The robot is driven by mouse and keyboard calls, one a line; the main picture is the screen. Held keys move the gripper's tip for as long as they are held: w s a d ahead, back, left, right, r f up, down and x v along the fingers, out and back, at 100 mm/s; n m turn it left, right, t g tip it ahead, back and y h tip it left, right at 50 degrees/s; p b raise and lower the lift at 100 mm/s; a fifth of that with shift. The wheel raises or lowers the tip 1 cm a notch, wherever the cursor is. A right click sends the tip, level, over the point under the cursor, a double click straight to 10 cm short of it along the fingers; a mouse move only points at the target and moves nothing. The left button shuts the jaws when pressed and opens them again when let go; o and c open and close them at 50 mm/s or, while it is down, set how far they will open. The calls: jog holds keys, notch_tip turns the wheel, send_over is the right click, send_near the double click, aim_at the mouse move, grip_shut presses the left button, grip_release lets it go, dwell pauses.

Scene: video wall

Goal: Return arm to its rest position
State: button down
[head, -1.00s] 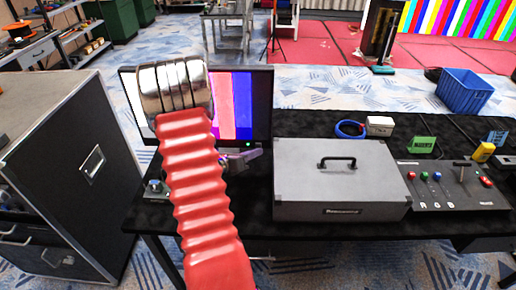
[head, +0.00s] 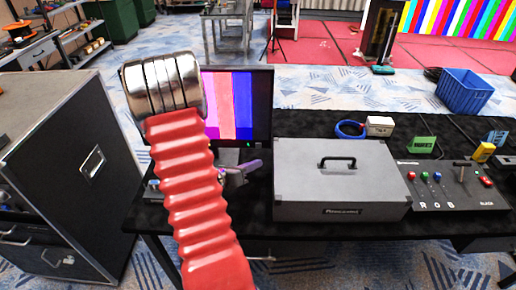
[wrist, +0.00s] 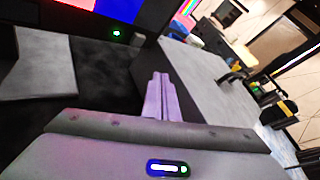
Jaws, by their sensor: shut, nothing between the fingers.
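My arm, with its red ribbed sleeve and shiny metal rings, rises in front of the monitor in the head view. My gripper (head: 252,165) shows past the sleeve's right side, with purple fingers pointing right, in front of the monitor's lower edge and left of the grey case. In the wrist view my gripper (wrist: 158,95) has its two purple fingers together, with nothing between them. The sleeve hides part of the gripper and wrist in the head view.
A monitor (head: 243,105) with colour bars stands behind my arm on the black table (head: 290,234). A grey case (head: 335,180) and a control panel (head: 455,188) lie to the right. A black flight case (head: 60,160) stands at the left.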

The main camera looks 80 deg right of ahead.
dwell(0.8)
jog(key=w+a+r+m+t+y, duration=0.2)
jog(key=w+a+r+m, duration=0.35)
jog(key=a, duration=0.45)
jog(key=w+a+r+m+t+y, duration=0.1)
jog(key=w+a+r+m+y, duration=0.1)
jog(key=w+a+r+m, duration=0.55)
jog(key=w+a+r+m+t+y, duration=0.1)
jog(key=a+r+t+y, duration=0.1)
jog(key=a, duration=0.9)
jog(key=w+a+r+m+t+y, duration=0.1)
jog(key=a+r+m+t+y, duration=0.1)
jog(key=a, duration=1)
jog(key=w+a+r+m+t+y, duration=0.1)
jog(key=a+r+t+y, duration=0.3)
jog(key=a, duration=0.7)
jog(key=shift+w+a+t+y, duration=0.15)
jog(key=shift+w+t+y, duration=0.25)
jog(key=shift+t, duration=0.7)
jog(key=shift+w, duration=0.1)
